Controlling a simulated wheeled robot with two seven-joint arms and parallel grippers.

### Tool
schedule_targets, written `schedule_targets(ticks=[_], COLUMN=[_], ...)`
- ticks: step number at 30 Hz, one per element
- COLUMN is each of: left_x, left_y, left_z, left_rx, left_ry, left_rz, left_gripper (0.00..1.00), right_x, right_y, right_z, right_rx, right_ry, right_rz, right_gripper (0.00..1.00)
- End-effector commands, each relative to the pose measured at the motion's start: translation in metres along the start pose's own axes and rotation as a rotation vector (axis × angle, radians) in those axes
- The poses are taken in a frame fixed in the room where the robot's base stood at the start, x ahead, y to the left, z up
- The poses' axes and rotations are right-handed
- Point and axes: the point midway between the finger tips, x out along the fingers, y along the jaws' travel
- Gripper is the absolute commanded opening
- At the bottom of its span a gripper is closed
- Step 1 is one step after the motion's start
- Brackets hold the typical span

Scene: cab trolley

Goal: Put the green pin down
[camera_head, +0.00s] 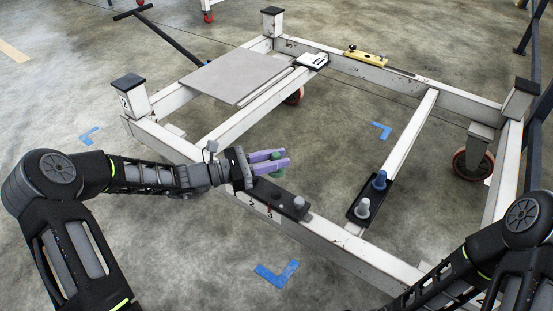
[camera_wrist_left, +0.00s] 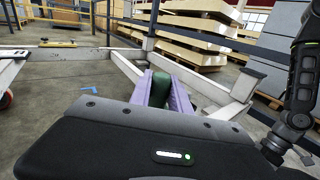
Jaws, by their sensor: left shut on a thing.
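My left gripper (camera_head: 272,163), with purple fingers, is shut on the green pin (camera_head: 277,173). It holds the pin above the near beam of the trolley, over a black plate (camera_head: 284,201) fixed there. In the left wrist view the green pin (camera_wrist_left: 160,88) stands between the two purple fingers. I cannot tell whether the pin's lower end touches the plate. A grey round piece (camera_head: 298,203) sits at the plate's right end. A second black plate (camera_head: 354,213) on the cross beam carries a blue pin (camera_head: 379,181) and a grey pin (camera_head: 363,207). My right gripper is out of view.
The white trolley frame (camera_head: 330,236) has corner posts with black caps. A grey panel (camera_head: 235,77) lies on its left part. Blue tape (camera_head: 276,274) marks the floor.

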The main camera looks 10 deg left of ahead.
Motion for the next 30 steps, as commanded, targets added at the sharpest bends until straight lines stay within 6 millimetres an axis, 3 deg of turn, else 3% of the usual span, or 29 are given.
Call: schedule_targets(ticks=[11, 17, 24, 30], left_x=[0.001, 0.006, -0.001, -0.024], left_y=[0.001, 0.008, 0.021, 0.025], left_z=[0.006, 0.041, 0.088, 0.099], left_rx=[0.001, 0.005, 0.007, 0.004], left_ry=[0.0, 0.006, 0.02, 0.029], left_rz=[0.013, 0.123, 0.396, 0.607], left_gripper=[0.0, 0.0, 0.0, 0.0], right_x=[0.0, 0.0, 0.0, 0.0], right_y=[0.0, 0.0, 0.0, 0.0], right_z=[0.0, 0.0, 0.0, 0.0], right_rx=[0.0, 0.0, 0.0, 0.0], right_ry=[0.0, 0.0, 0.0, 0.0], right_rz=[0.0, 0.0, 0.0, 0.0], right_gripper=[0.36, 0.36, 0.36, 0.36])
